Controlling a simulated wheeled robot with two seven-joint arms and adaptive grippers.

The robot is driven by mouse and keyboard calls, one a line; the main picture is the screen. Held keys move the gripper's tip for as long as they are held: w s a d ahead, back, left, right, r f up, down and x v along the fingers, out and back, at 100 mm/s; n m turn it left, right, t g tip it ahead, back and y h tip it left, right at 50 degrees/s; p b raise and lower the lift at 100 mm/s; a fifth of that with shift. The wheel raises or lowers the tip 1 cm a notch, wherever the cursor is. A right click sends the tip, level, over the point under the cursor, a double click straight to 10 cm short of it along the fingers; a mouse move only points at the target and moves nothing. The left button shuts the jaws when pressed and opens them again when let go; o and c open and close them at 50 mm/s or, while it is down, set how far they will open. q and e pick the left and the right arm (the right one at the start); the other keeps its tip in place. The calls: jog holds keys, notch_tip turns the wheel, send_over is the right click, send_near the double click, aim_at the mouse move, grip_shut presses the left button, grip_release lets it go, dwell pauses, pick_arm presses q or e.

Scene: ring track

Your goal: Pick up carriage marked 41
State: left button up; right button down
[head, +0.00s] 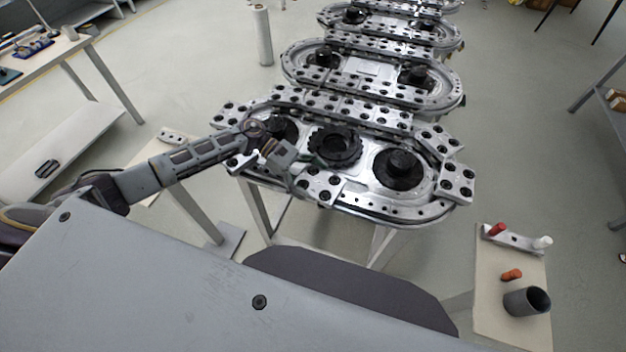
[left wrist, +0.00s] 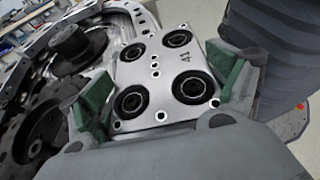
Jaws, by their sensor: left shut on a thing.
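The carriage marked 41 (left wrist: 160,68) is a silver plate with black-ringed round holes; its number reads sideways at the upper right in the left wrist view. My left gripper (left wrist: 168,98) is shut on it, with green finger pads at its left and right sides. In the head view my left gripper (head: 298,166) is at the near left edge of the ring track (head: 400,212). The carriage is largely hidden by the gripper there, and I cannot tell whether it still touches the track. My right gripper is not in view.
Other silver carriages sit around the track, close to the gripper, including one (head: 320,184) just right of it. Black hubs (head: 400,168) stand inside the ring. A side table (head: 515,325) at right holds a dark cup (head: 526,301). A white post (head: 263,35) stands behind.

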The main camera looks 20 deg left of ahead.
aim_at(312, 179)
pick_arm(q)
jog(key=shift+w+r+b, duration=0.1)
jog(key=shift+r+b, duration=0.4)
jog(key=shift+r, duration=1)
jog(key=shift+s+r, duration=0.2)
jog(key=shift+r, duration=0.05)
jog(key=s+b, duration=0.2)
jog(key=s, duration=1.5)
jog(key=shift+s+a, duration=0.3)
